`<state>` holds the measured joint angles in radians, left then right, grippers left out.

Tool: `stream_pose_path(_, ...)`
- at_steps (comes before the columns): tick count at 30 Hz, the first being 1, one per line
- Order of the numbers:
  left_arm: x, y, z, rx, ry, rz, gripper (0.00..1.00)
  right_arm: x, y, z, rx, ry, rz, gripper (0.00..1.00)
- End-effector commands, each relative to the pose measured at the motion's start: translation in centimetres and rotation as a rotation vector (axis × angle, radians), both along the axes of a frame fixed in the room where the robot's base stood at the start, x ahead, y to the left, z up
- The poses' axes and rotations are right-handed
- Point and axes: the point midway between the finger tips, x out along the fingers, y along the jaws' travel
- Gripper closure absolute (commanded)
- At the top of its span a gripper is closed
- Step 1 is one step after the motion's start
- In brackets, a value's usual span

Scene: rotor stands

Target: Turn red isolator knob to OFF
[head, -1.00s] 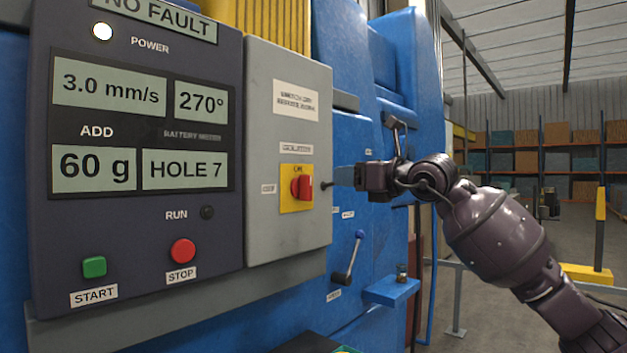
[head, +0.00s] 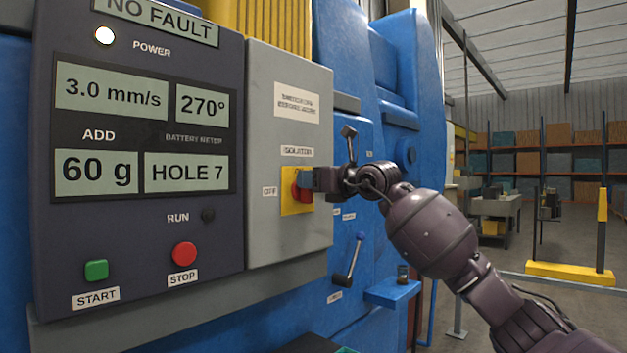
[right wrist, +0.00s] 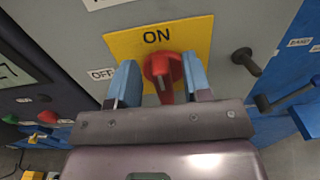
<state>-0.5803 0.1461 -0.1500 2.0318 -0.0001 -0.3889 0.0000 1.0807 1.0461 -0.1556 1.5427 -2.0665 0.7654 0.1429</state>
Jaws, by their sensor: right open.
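The red isolator knob (right wrist: 163,72) sits on a yellow plate (right wrist: 192,33) on a grey box. In the right wrist view the plate reads ON above the knob, and an OFF label (right wrist: 101,75) is at its left. The knob's handle stands roughly upright, its top toward ON. My right gripper (right wrist: 162,85) is open, with one blue finger on each side of the knob and small gaps showing. In the head view my right gripper (head: 308,180) covers part of the knob (head: 298,193) and the yellow plate (head: 290,205). My left gripper is not in view.
The grey isolator box (head: 285,235) stands beside a dark panel with a green START button (head: 96,270) and red STOP button (head: 184,254). A lever with a blue tip (head: 349,262) and a small blue shelf (head: 392,293) are below right. A dark peg (right wrist: 246,61) juts out right of the plate.

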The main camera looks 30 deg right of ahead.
Motion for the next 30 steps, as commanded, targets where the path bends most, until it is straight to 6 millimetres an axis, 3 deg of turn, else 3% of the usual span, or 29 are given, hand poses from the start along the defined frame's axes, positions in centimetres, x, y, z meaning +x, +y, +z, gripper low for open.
stream_pose_path(4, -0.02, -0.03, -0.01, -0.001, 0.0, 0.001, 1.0, -0.01, 0.01, 0.0, 0.0, 0.0, 0.0, 0.55)
stream_pose_path(13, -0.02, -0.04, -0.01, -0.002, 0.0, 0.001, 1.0, -0.03, 0.0, 0.0, 0.0, 0.0, 0.0, 1.0)
stream_pose_path(23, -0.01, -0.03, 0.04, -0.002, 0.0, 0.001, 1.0, -0.1, 0.09, 0.04, -0.037, -0.014, 0.0, 1.0)
stream_pose_path(30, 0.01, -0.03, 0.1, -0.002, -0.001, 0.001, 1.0, -0.26, 0.43, 0.05, -0.169, -0.06, 0.0, 1.0)
